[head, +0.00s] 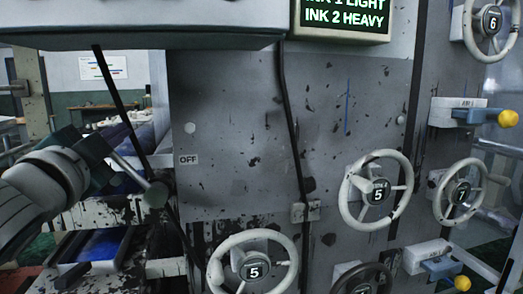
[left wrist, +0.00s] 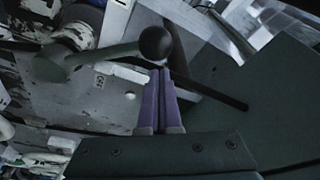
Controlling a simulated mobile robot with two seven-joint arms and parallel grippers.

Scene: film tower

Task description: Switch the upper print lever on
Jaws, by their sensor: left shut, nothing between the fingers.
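A grey-green lever (head: 131,171) runs from its round hub (head: 156,194) up and left on the side of the press. An OFF label (head: 188,159) is on the panel to the right of it. In the left wrist view the lever arm (left wrist: 105,54) ends in a black ball knob (left wrist: 156,43). In the head view the knob is hidden by my left gripper (head: 108,160). In the left wrist view the purple fingers of my left gripper (left wrist: 160,70) are shut and empty, with their tips close by the knob; I cannot tell whether they touch. My right gripper is not in view.
A thin black rod (head: 120,102) slants down past the lever. A grey panel (head: 240,110) with a hanging dark cable (head: 283,110) fills the middle. Several handwheels (head: 376,190) and yellow-knobbed blue handles (head: 480,116) stick out at the right. A lit ink display (head: 343,14) hangs above.

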